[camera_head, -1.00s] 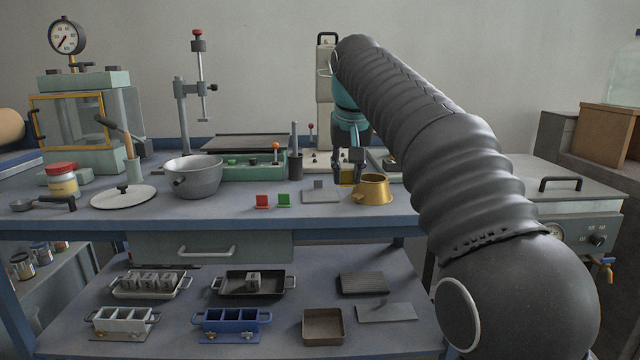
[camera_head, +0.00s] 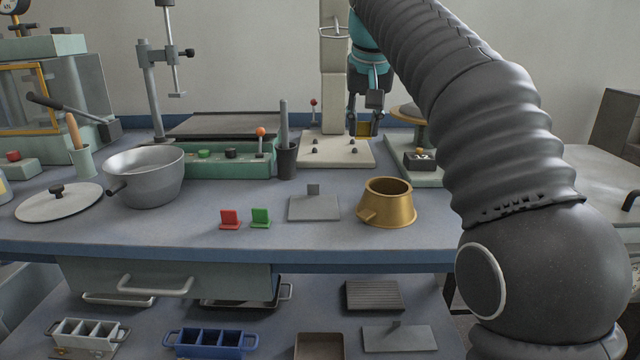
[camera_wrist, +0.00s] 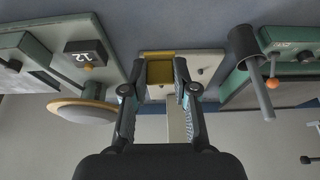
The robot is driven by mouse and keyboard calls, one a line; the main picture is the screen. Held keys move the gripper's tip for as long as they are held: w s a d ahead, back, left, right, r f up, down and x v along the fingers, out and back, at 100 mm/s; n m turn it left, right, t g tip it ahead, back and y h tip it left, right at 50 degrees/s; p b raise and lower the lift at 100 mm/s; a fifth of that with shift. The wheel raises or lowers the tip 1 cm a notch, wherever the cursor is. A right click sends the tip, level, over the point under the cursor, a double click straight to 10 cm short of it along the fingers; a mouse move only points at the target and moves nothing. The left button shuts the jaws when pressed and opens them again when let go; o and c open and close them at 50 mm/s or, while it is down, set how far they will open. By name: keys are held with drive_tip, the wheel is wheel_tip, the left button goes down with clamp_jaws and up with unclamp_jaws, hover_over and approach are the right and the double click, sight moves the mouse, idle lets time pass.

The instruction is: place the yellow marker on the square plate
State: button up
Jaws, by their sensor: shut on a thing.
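My gripper (camera_head: 366,124) is shut on the yellow marker (camera_head: 364,130) and holds it in the air, in front of the white base plate in the head view. In the wrist view the yellow marker (camera_wrist: 160,72) sits between the two fingers of my gripper (camera_wrist: 160,90). The flat grey square plate (camera_head: 314,208) lies on the bench, with a small grey upright tab at its back edge. It is lower and to the left of my gripper in the head view. No marker is on it. I cannot make it out in the wrist view.
A brass pot (camera_head: 388,203) stands right of the plate. Red (camera_head: 230,219) and green (camera_head: 261,218) markers stand left of it. A dark cup with a rod (camera_head: 286,160) stands behind, and a grey pot (camera_head: 145,177) farther left.

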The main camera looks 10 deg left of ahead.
drive_tip(key=b, duration=0.4)
hover_over(313, 202)
drive_tip(key=s, duration=0.1)
drive_tip(key=f, duration=0.6)
drive_tip(key=shift+s+d+f, duration=0.15)
drive_tip(key=shift+d+f, duration=0.15)
drive_tip(key=shift+a+f, duration=0.1)
drive_tip(key=shift+f, duration=0.1)
drive_tip(key=shift+f+b, duration=0.85)
drive_tip(key=shift+f, duration=0.95)
drive_tip(key=shift+f, duration=0.1)
drive_tip(key=o, duration=0.9)
drive_tip(key=shift+c, duration=0.2)
drive_tip(key=p+v, duration=0.3)
drive_tip(key=v, duration=0.9)
drive_tip(key=shift+s+p, duration=0.15)
drive_tip(key=shift+p, duration=0.15)
